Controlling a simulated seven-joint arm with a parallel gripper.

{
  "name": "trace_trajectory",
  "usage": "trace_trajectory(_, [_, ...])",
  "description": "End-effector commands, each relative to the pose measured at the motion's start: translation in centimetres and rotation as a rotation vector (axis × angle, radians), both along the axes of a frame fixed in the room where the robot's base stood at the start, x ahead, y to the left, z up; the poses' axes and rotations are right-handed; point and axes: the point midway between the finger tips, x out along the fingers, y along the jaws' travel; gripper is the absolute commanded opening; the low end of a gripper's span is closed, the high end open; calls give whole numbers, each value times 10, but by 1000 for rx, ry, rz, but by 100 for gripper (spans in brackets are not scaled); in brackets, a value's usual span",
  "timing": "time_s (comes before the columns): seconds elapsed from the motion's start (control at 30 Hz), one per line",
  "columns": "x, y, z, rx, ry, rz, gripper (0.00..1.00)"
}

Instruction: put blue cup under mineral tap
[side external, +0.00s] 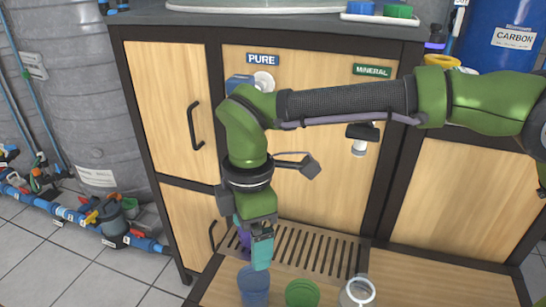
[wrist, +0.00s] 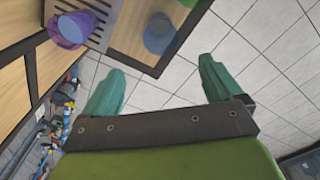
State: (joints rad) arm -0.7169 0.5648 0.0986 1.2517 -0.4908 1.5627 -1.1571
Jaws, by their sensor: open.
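The blue cup (side external: 254,287) stands on the wooden ledge in front of the drip grate, at the bottom of the side view. It also shows in the wrist view (wrist: 158,36), beyond the fingertips. The mineral tap (side external: 360,146), with a black body and pale spout, is on the cabinet front below the green MINERAL label (side external: 372,71). My gripper (side external: 262,250) points down, just above and behind the blue cup in the side picture. In the wrist view my gripper (wrist: 160,80) is open, with nothing between its teal fingers. The exact gap to the cup is unclear.
A purple cup (side external: 243,241) is on the left of the slotted grate (side external: 315,248), partly hidden by my gripper; the wrist view shows it too (wrist: 70,30). A green cup (side external: 302,294) and a whitish cup (side external: 357,292) stand right of the blue cup. The grate's right part is clear.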

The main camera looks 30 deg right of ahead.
Motion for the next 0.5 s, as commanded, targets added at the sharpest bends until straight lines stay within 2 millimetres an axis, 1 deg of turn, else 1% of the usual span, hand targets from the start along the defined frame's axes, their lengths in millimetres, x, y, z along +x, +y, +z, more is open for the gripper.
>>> trace_trajectory(0.17, [2, -1, -22, -34, -4, 18, 93])
trace_trajectory(0.5, [2, -2, -95, -32, -3, 14, 93])
